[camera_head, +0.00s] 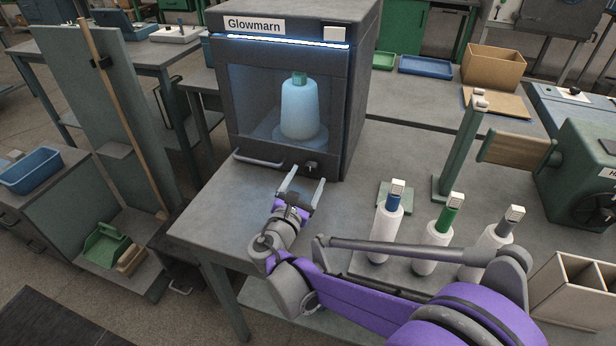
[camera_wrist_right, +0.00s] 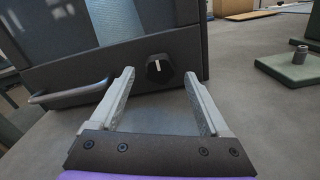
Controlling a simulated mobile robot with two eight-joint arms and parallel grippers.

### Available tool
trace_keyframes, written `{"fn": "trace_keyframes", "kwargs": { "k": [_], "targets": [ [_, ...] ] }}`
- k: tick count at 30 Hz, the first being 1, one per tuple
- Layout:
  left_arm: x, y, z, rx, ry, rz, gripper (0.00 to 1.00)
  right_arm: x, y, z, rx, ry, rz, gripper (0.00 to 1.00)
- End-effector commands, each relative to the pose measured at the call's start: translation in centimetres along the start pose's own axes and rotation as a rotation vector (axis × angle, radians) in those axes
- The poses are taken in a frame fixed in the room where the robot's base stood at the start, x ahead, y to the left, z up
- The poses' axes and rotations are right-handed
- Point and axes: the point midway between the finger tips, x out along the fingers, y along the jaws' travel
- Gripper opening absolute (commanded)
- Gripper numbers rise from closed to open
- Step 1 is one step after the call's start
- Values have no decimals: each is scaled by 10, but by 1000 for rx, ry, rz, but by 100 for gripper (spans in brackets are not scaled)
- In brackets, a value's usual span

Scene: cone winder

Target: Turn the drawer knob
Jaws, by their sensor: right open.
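The drawer knob (camera_head: 311,166) is a small dark knob with a light mark, low on the front of the Glowmarn cabinet (camera_head: 361,80). In the right wrist view the knob (camera_wrist_right: 159,68) shows between and beyond my fingers, its light mark upright. My right gripper (camera_head: 303,182) is open and empty, just in front of the cabinet and pointing at the knob. Its fingers (camera_wrist_right: 159,85) are apart, with no visible contact on the knob. A grey bar handle (camera_head: 257,160) sits left of the knob. My left gripper is not in view.
A lit cone (camera_head: 299,108) stands behind the cabinet's window. White spools with coloured tops (camera_head: 387,222) stand on the table right of my arm, near a green post (camera_head: 460,145). A green winder (camera_head: 580,165) is at the far right. The table (camera_head: 225,200) is bare left of my gripper.

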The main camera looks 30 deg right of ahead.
Motion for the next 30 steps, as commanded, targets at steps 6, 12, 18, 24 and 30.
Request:
{"fn": "trace_keyframes", "kwargs": {
  "k": [6, 12, 18, 24, 30],
  "targets": [
    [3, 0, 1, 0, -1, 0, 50, 18, 0, 0, 1, 0, 0, 80],
    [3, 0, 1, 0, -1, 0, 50, 20, 0, 0, 1, 1, 1, 80],
    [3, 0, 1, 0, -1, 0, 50, 20, 0, 0, 1, 1, 0, 60],
    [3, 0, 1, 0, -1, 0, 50, 19, 0, 0, 1, 1, 0, 24],
    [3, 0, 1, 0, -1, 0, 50, 19, 0, 0, 1, 1, 0, 0]
  ]
}}
